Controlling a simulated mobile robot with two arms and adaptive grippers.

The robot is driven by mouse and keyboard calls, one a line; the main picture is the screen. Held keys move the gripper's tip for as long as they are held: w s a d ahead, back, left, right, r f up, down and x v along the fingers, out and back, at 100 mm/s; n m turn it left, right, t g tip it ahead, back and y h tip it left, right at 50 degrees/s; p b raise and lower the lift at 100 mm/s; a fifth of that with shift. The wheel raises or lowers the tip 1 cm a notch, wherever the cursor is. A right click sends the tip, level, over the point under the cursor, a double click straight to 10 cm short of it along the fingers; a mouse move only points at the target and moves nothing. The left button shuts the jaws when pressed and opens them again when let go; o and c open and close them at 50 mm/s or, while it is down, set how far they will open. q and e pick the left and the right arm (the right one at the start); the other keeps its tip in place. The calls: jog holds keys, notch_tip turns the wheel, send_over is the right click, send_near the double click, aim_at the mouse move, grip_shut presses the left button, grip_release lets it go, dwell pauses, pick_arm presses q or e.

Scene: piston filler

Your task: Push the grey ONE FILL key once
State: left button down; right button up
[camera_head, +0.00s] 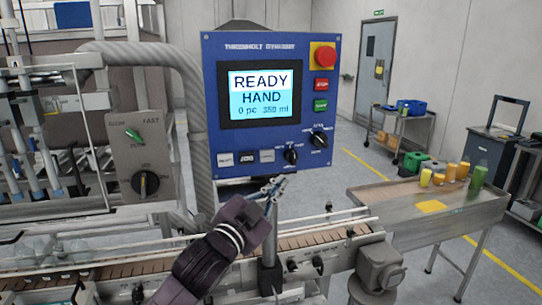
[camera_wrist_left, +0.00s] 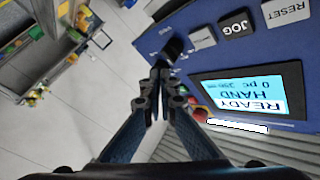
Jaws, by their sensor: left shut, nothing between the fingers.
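The blue control panel (camera_head: 210,100) carries a row of three keys under its screen. The right one, a grey key (camera_head: 267,156) whose label is too small to read, also shows in the left wrist view (camera_wrist_left: 201,37), beside the black JOG key (camera_wrist_left: 238,24). The RESET key (camera_wrist_left: 287,11) is on the far side of JOG. My left gripper (camera_head: 279,184) is shut and empty, in front of and below the panel's lower edge. In the left wrist view its fingertips (camera_wrist_left: 159,72) appear near a black knob (camera_wrist_left: 172,48); contact cannot be told. My right gripper is out of view.
The screen (camera_head: 260,95) reads READY, HAND, 0 pc, 350 ml. A red emergency button (camera_head: 322,55), red and green buttons and another black knob (camera_head: 319,139) are on the panel. The conveyor (camera_head: 310,238) runs below. A side table (camera_head: 400,195) holds several coloured containers.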

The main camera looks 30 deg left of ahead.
aim_at(268, 162)
pick_arm(q)
jog(key=shift+s+d+r, duration=0.15)
jog(key=shift+r, duration=0.4)
jog(key=shift+s+d+r, duration=0.1)
jog(key=shift+s+r, duration=0.05)
jog(key=shift+r, duration=0.4)
jog(key=shift+w, duration=0.1)
jog(key=w+a, duration=0.2)
jog(key=w+a+b, duration=0.1)
jog(key=w+a, duration=0.1)
jog(key=a, duration=0.1)
jog(key=shift+w+a, duration=0.2)
jog(key=shift+w, duration=0.05)
jog(key=shift+w+a, duration=0.55)
jog(key=shift+a, duration=0.05)
jog(key=shift+a, duration=0.1)
jog(key=shift+w+a+p, duration=0.25)
jog(key=shift+p, duration=0.05)
